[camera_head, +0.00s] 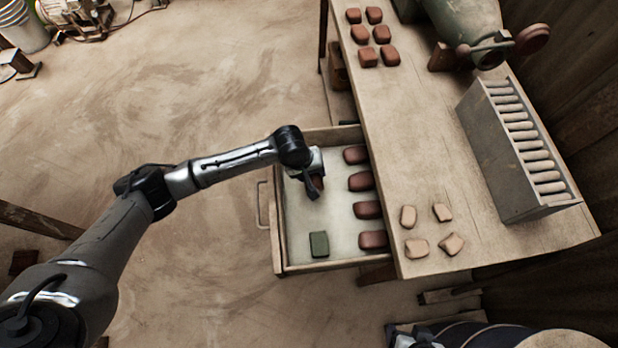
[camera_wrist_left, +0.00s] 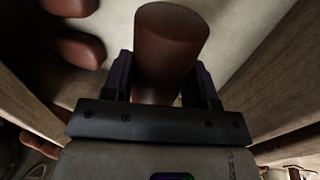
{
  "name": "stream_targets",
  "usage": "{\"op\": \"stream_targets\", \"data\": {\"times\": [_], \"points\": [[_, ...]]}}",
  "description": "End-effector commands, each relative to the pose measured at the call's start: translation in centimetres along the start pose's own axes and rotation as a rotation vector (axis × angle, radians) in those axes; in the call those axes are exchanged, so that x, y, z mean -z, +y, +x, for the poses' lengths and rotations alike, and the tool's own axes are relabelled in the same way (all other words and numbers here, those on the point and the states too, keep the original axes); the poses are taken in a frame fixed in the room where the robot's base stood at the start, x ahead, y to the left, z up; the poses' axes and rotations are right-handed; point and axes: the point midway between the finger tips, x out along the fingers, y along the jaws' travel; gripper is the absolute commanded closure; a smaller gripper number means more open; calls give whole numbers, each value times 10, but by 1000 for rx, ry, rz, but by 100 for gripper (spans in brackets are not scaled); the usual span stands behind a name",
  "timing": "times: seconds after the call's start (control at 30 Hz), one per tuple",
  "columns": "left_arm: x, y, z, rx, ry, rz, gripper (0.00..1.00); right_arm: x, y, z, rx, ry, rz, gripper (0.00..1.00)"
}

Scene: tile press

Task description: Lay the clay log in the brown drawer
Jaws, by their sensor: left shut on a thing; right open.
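The wooden drawer (camera_head: 273,232) is pulled out from under the table, with a pale floor inside. My left gripper (camera_head: 314,186) is over the drawer, shut on a reddish-brown clay log (camera_wrist_left: 172,45). In the head view the gripper mostly hides this log. In the left wrist view it stands out between the fingers, above the pale drawer floor; whether it touches the floor I cannot tell. Several similar brown logs (camera_head: 361,181) lie in a column along the drawer's table side. A green block (camera_head: 319,244) lies in the near corner. My right gripper (camera_head: 408,341) shows only partly at the bottom edge.
The table (camera_head: 420,150) holds several brown pieces (camera_head: 381,34) at the far end, several pale pieces (camera_head: 418,247) at the near end, a grey rack (camera_head: 492,150) of pale rolls and a green machine (camera_head: 465,25). The drawer's left-middle floor is mostly bare.

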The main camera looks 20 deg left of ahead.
Motion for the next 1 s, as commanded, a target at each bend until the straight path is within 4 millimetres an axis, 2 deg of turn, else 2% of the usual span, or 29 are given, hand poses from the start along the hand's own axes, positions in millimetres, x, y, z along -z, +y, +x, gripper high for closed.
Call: {"op": "stream_targets", "data": {"times": [0.27,0.6,1.0], "points": [[8,-8,5,-3,1,1,86,-2,-1,6,3,1,3,22],[8,-20,41,-2,2,1,86,-9,-2,30,2,0,2,22],[8,-20,42,-2,1,0,86,-9,1,27,-5,-1,-6,22]]}}
